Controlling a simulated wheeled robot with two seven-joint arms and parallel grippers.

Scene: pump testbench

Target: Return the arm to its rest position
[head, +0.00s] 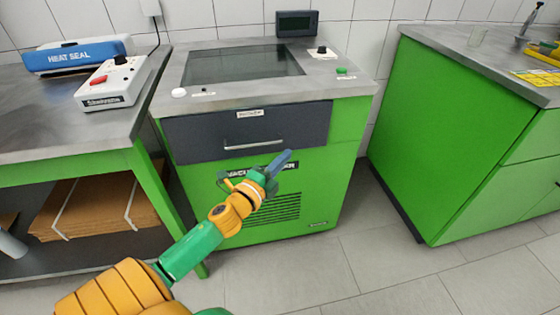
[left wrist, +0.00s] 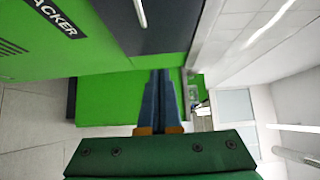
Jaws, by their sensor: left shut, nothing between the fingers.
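My left arm, orange and green, reaches up from the bottom left of the head view. Its left gripper (head: 286,160) is in front of the green vacuum packer cabinet (head: 330,180), below the drawer handle, and appears apart from it. In the left wrist view the left gripper's blue fingers (left wrist: 160,88) lie together, shut and empty. The dark drawer (head: 190,138) of the cabinet is closed; it also shows in the wrist view (left wrist: 170,25). My right gripper is in neither view.
A bench (head: 60,148) at left bears a blue heat sealer (head: 78,54) and a white control box (head: 115,84); cardboard (head: 90,203) lies on its shelf. A green cabinet (head: 450,130) stands at right. The tiled floor (head: 380,270) between is clear.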

